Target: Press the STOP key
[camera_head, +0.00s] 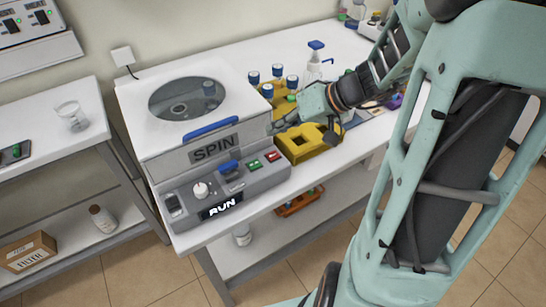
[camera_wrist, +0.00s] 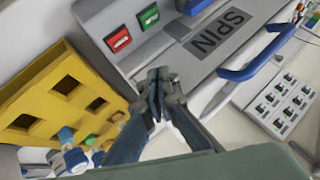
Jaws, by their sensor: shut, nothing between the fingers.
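The white centrifuge (camera_head: 150,135) marked SPIN stands on the bench, and its front display (camera_head: 222,207) reads RUN. On its front panel are a green key (camera_head: 254,164) and, to the right, a red key (camera_head: 273,156). Their lettering is too small to read. In the wrist view the red key (camera_wrist: 118,40) and green key (camera_wrist: 148,16) are on the panel beyond my gripper. My gripper (camera_wrist: 160,82) is shut and empty, apart from both keys. In the head view my gripper (camera_head: 278,127) is near the centrifuge's right side, above and behind the red key.
A yellow rack (camera_head: 325,150) stands on the bench right of the centrifuge, below my gripper. Several blue-capped vials (camera_head: 292,82) and a pump bottle (camera_head: 314,66) stand behind. A blue handle (camera_head: 211,128) sticks out from the lid's front. A side table with a beaker (camera_head: 70,115) is at left.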

